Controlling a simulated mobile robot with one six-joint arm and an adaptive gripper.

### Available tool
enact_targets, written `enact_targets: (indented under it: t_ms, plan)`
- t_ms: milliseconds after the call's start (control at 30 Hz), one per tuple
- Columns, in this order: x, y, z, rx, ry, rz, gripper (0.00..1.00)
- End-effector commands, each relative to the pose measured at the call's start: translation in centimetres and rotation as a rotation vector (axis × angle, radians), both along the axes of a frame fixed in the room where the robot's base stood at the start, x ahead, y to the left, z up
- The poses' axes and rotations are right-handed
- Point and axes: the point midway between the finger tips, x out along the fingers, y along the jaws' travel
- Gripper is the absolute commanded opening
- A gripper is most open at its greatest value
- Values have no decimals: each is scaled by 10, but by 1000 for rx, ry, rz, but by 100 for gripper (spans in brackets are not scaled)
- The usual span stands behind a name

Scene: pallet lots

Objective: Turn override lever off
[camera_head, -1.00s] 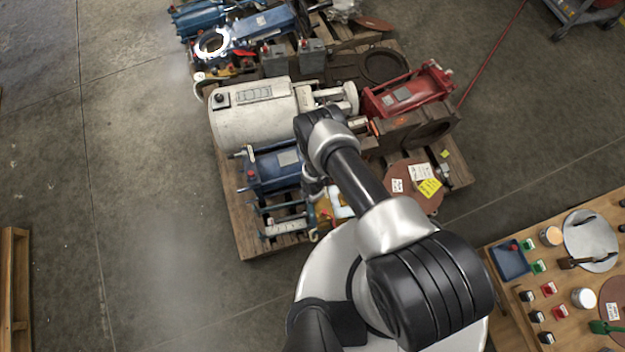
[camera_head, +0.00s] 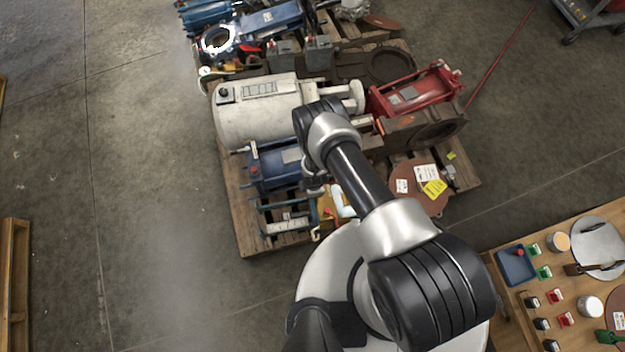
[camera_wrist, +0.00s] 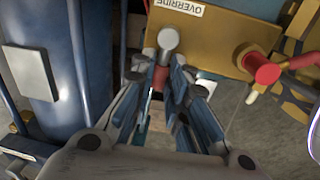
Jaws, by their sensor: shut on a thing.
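In the wrist view, a yellow box (camera_wrist: 222,42) carries a white label (camera_wrist: 180,7) reading OVERRIDE. Below the label is a grey round pivot with the override lever (camera_wrist: 160,77), whose red grip points down toward my gripper. My gripper (camera_wrist: 163,85) is shut on that red part, with its fingers on both sides; the fingers partly hide the lever. A second red knob (camera_wrist: 265,71) stands to the right on the same box. In the head view, my arm covers most of the gripper; a bit of the yellow box (camera_head: 325,206) shows beside it.
A blue motor-like unit (camera_wrist: 38,65) stands close on the left. The wooden pallet (camera_head: 232,190) also bears a white cylinder (camera_head: 255,118), a red cylinder unit (camera_head: 418,88) and brown discs. A table (camera_head: 510,310) with small parts is at lower right.

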Motion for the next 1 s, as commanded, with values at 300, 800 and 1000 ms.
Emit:
enact_targets:
  t_ms: [300, 800, 1000]
  plan:
    - [1, 0, 0, 1, -2, -3, 29]
    - [0, 0, 7, 0, -1, -1, 35]
    - [-2, 0, 39, 0, -2, -1, 35]
